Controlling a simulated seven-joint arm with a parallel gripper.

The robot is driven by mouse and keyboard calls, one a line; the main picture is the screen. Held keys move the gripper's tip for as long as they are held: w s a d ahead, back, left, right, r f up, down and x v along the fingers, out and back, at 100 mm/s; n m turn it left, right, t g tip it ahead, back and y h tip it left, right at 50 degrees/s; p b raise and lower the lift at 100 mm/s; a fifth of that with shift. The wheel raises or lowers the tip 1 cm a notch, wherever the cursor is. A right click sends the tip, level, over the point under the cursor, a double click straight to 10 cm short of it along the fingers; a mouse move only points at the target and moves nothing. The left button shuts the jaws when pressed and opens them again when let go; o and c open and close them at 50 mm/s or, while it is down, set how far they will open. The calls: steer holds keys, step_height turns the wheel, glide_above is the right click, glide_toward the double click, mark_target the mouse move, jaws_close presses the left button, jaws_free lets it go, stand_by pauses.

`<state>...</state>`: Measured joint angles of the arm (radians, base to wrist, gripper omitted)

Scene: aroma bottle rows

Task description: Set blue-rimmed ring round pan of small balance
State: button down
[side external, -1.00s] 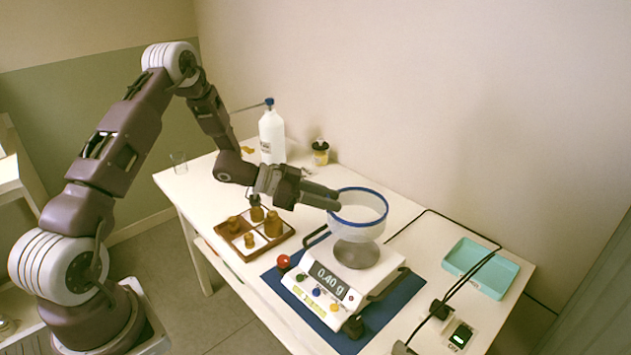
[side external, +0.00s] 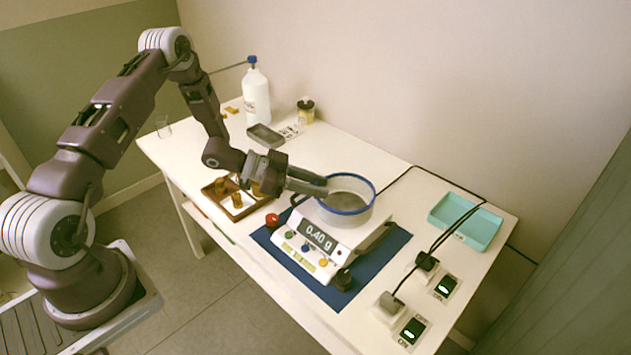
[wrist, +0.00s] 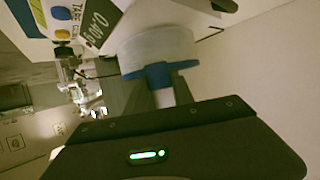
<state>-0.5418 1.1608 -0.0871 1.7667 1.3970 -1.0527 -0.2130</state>
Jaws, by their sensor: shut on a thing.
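The blue-rimmed ring (side external: 352,204) is a translucent, wide, short cylinder. In the side external view it sits low around the pan (side external: 345,200) of the small balance (side external: 325,242), whose grey surface shows inside it. I cannot tell whether its lower edge touches the balance top. My gripper (side external: 322,187) is shut on the ring's wall at its left side. In the wrist view the ring (wrist: 155,48) shows as a pale wall with a blue piece by the fingers. The balance display reads 0.40 g.
The balance stands on a blue mat (side external: 378,262). A brown weight box (side external: 232,212) is left of it, a red ball (side external: 272,219) at its corner. A teal tray (side external: 465,222) and two switched sockets (side external: 445,286) with cables lie right. A white bottle (side external: 256,97) stands behind.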

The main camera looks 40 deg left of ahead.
steer(key=shift+f, duration=0.5)
steer(key=c, duration=1)
jaws_free()
steer(key=shift+a, duration=0.1)
steer(key=v, duration=0.7)
steer(key=w+a+r+n+t+y, duration=0.1)
steer(key=w+a+r+y, duration=0.1)
steer(key=w+r+y, duration=0.3)
steer(key=a+r+y, duration=0.1)
steer(key=r+y, duration=0.1)
steer(key=r, duration=0.4)
steer(key=s+r+n+y, duration=0.4)
steer(key=s+r+y, duration=0.1)
steer(key=r, duration=0.6)
steer(key=s+d+n+g, duration=0.1)
steer(key=s+d, duration=0.3)
steer(key=s, duration=0.5)
steer(key=s+d+r+n+g+h, duration=0.1)
steer(key=s+d, duration=0.3)
steer(key=s, duration=0.5)
steer(key=s+d+r+n+g+h, duration=0.1)
steer(key=s+d+n+g, duration=0.1)
steer(key=s, duration=0.8)
steer(key=shift+d+r+g, duration=0.2)
steer(key=shift+d+g, duration=0.3)
steer(key=shift+d, duration=0.75)
